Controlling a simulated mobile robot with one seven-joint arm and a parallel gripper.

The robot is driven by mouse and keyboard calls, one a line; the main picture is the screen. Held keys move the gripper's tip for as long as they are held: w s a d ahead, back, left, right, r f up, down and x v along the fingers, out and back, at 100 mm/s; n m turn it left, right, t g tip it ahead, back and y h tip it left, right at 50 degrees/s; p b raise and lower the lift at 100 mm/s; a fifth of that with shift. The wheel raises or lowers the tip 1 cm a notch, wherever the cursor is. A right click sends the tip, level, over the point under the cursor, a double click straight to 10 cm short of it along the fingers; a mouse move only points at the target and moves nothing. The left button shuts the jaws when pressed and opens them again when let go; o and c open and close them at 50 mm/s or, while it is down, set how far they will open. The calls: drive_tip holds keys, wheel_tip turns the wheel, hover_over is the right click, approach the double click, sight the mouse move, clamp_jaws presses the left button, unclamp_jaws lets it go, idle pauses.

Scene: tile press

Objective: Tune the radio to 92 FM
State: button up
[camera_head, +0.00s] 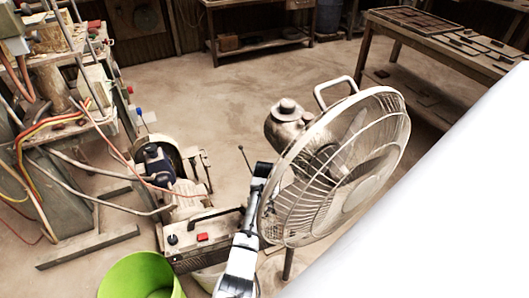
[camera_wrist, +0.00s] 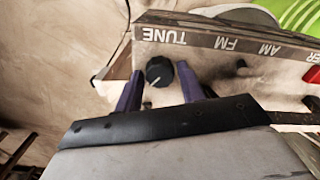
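The radio is a grey box with a dark handle (camera_head: 200,240) in the head view; my arm covers its right end. In the wrist view its label strip (camera_wrist: 200,37) appears upside down with TUNE, FM, AM and a cut-off word ending in ER. The dark round tuning knob (camera_wrist: 158,71) is beside TUNE. My gripper (camera_wrist: 160,74) is open, its two purple fingers on either side of the knob with gaps showing; contact is not visible. In the head view my fingertips cannot be made out. No frequency reading can be seen.
A white fan (camera_head: 335,165) stands close to the right of the radio, with a metal pot-like object (camera_head: 288,122) behind. A green bucket (camera_head: 140,277) is in front on the left. A motor (camera_head: 165,165) and loose cables crowd the left. Open floor lies behind.

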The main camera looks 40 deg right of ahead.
drive_tip(key=shift+o, duration=1.1)
drive_tip(key=shift+r+b, duration=0.45)
drive_tip(key=shift+r, duration=3.3)
